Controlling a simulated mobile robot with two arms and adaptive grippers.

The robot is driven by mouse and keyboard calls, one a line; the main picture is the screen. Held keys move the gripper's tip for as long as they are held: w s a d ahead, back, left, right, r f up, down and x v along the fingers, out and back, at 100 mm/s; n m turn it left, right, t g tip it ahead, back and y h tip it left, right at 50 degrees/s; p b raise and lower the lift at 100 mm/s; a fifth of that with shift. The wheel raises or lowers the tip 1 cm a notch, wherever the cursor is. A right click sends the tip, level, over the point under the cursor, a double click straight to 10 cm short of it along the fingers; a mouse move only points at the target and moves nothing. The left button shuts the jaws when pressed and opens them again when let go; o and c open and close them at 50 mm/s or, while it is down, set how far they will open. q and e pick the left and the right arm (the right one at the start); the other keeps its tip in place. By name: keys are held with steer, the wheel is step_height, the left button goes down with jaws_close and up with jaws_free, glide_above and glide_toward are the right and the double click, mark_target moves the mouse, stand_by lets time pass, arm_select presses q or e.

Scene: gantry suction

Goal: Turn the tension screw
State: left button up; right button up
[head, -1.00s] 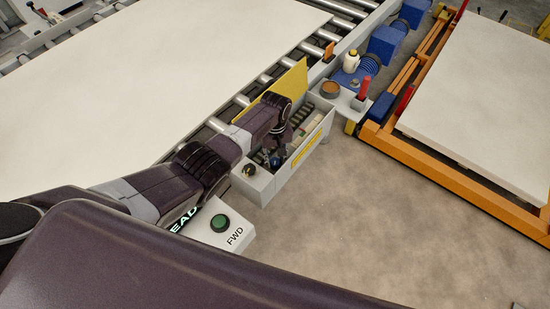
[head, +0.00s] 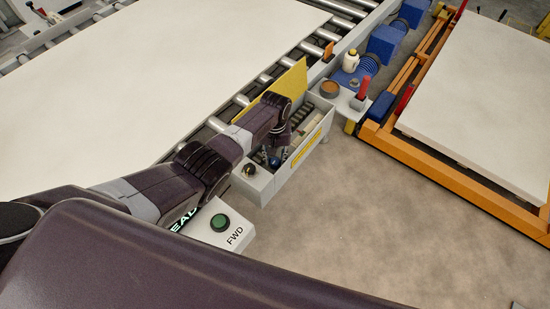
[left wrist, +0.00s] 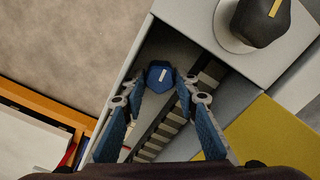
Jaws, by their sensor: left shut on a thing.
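The screw head (left wrist: 158,76) is a blue faceted knob with a white mark, inside an open grey box in the left wrist view. It also shows small in the head view (head: 274,162). My left gripper (left wrist: 159,88) reaches down into the box, with its two blue-padded fingers on either side of the knob, shut on it. In the head view the left gripper (head: 274,156) hides part of the box's inside. My right gripper is not in view.
The grey box (head: 292,176) has a yellow flap (head: 287,84) behind it. A dark knob (left wrist: 262,22) sits on its top plate, close to my fingers. A ribbed strip (left wrist: 165,132) runs inside. A green FWD button (head: 220,223) stands nearer.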

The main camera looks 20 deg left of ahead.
mark_target(275, 160)
arm_select(q)
steer(key=o, duration=1.1)
steer(key=shift+o, duration=0.2)
steer(key=shift+r, duration=0.85)
steer(key=shift+a+r, duration=0.1)
steer(key=shift+r, duration=3.1)
